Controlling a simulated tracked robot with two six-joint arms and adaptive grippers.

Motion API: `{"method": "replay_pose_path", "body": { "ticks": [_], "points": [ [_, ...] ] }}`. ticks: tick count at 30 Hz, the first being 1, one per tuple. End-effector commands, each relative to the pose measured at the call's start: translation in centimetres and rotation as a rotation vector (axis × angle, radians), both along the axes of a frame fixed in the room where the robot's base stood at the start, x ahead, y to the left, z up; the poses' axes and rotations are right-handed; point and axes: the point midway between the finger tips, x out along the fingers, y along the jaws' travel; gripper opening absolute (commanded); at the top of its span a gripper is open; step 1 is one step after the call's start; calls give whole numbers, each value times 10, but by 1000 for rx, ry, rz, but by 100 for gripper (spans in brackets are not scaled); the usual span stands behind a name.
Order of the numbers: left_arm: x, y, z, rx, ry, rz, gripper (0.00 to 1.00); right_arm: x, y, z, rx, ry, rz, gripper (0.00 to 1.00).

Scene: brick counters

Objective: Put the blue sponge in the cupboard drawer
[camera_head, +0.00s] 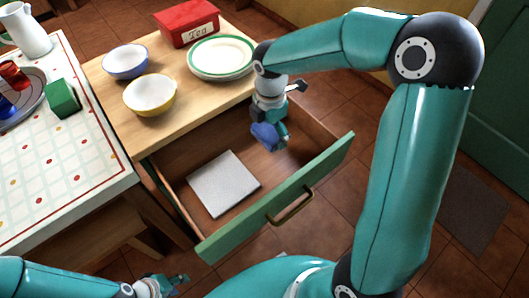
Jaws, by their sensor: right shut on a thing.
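The blue sponge (264,136) is in my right gripper (272,138), which is shut on it. The gripper points down over the far right part of the open drawer (220,162). I cannot tell how far the sponge is above the drawer floor. The drawer has a green front (280,200) with a brass handle (290,206). A white flat square (223,184) lies inside on the left. My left gripper (180,284) is low at the bottom edge, away from the drawer; its fingers are too small to judge.
The cupboard top (185,105) holds a blue bowl (125,62), a yellow bowl (150,95), green-rimmed plates (221,57) and a red tea box (187,22). A table (75,160) at left bears a green block (64,98), a tray (38,95) and a white jug (28,32).

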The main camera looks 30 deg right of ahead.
Motion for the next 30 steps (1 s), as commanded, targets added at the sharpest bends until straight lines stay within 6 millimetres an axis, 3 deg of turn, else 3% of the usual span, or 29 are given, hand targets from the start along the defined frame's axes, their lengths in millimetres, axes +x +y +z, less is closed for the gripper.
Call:
{"method": "replay_pose_path", "body": {
  "ticks": [3,11,19,30],
  "points": [
    [0,0,-6,0,0,0,40,-1,-1,-26,1,3,-3,58],
    [0,0,-9,0,0,0,40,0,-1,-45,0,1,-3,58],
    [0,0,-17,0,0,0,40,-1,-1,-81,1,2,-4,58],
    [0,0,-18,0,0,0,40,-1,-1,-85,0,-1,-4,58]
  ]
}}
